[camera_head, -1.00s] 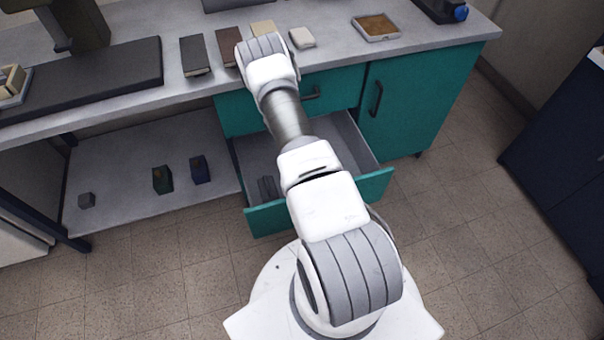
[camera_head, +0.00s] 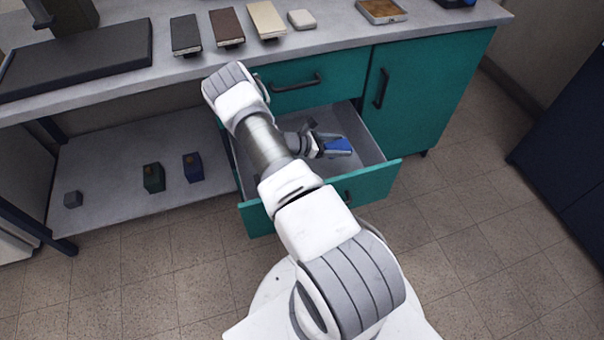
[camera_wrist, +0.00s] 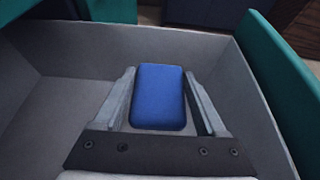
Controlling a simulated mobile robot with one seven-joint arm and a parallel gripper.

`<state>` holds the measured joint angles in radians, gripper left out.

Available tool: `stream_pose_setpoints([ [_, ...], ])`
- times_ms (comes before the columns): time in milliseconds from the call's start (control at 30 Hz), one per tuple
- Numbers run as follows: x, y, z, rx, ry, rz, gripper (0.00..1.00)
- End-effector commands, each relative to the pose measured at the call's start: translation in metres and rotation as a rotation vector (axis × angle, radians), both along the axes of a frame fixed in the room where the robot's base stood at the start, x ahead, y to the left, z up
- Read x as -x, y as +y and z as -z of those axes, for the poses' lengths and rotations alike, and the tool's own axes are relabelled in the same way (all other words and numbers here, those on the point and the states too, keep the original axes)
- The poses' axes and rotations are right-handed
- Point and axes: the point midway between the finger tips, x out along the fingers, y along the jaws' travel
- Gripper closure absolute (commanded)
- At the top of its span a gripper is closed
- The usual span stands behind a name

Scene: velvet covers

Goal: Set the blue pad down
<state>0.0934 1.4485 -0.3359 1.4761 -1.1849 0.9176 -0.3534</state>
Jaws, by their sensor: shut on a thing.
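The blue pad (camera_wrist: 159,97) is a small rounded block between the two fingers of my gripper (camera_wrist: 160,105) in the wrist view. My gripper is shut on it. In the head view my gripper (camera_head: 328,148) and the blue pad (camera_head: 338,146) are over the open teal drawer (camera_head: 372,184), toward its right part. In the wrist view the drawer's grey inside (camera_wrist: 45,120) surrounds the pad and fingers. I cannot tell whether the pad touches the drawer floor.
The worktop above holds a dark block (camera_head: 186,35), a brown block (camera_head: 227,28), a cream block (camera_head: 267,20), a small white block (camera_head: 301,19) and a tray (camera_head: 381,11).

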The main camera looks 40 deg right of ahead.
Motion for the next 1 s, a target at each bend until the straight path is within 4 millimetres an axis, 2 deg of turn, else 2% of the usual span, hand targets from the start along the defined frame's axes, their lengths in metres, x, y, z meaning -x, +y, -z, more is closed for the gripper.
stream_pose_setpoints([
  [33, 0.000, 0.000, 0.013, 0.000, 0.000, 0.001, 0.79],
  [167, 0.000, 0.000, 0.026, -0.001, -0.001, 0.000, 0.79],
  [433, 0.001, 0.000, 0.075, -0.001, -0.001, 0.003, 0.79],
  [667, 0.001, 0.000, 0.093, -0.001, -0.002, 0.002, 0.79],
  [900, 0.001, 0.000, 0.125, 0.000, -0.003, 0.002, 0.79],
  [1000, 0.000, 0.000, 0.124, 0.000, -0.003, 0.002, 0.79],
])
